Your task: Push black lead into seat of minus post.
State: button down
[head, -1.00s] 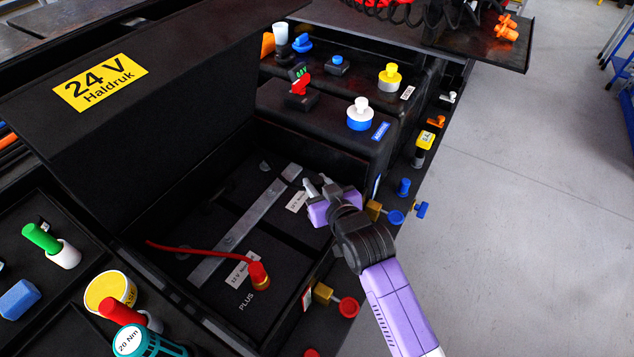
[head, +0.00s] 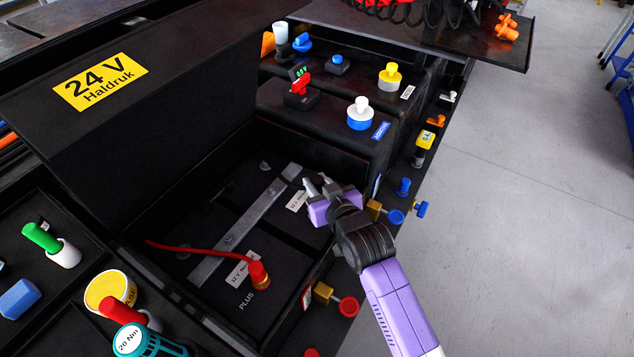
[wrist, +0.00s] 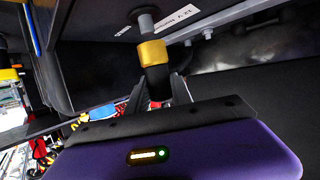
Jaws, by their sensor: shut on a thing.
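My gripper (head: 322,188) is over the right part of the open battery box, beside a white label. In the wrist view its dark fingers (wrist: 160,95) are shut on a black piece with a yellow collar, which I take to be the end of the black lead (wrist: 155,75). A grey cylindrical post (wrist: 145,20), seemingly the minus post, lines up just beyond the collar. I cannot tell whether they touch. In the head view the gripper hides the held lead end and the post. The red lead (head: 259,273) sits at the PLUS mark.
The raised lid (head: 150,120) with a yellow 24 V label stands at the left. A grey metal bar (head: 238,228) crosses the box. A brass block with a blue knob (head: 394,216) is close right of my gripper. A blue-and-white cap (head: 360,117) stands behind it.

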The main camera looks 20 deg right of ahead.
jog(key=shift+f, duration=0.15)
jog(key=shift+f+b, duration=0.35)
jog(key=shift+f+b, duration=0.85)
jog(key=shift+f, duration=0.45)
jog(key=c, duration=1.1)
grip_release()
jog(key=shift+o, duration=0.2)
jog(key=shift+s, duration=0.1)
jog(key=shift+b+v, duration=0.35)
jog(key=shift+v, duration=3.5)
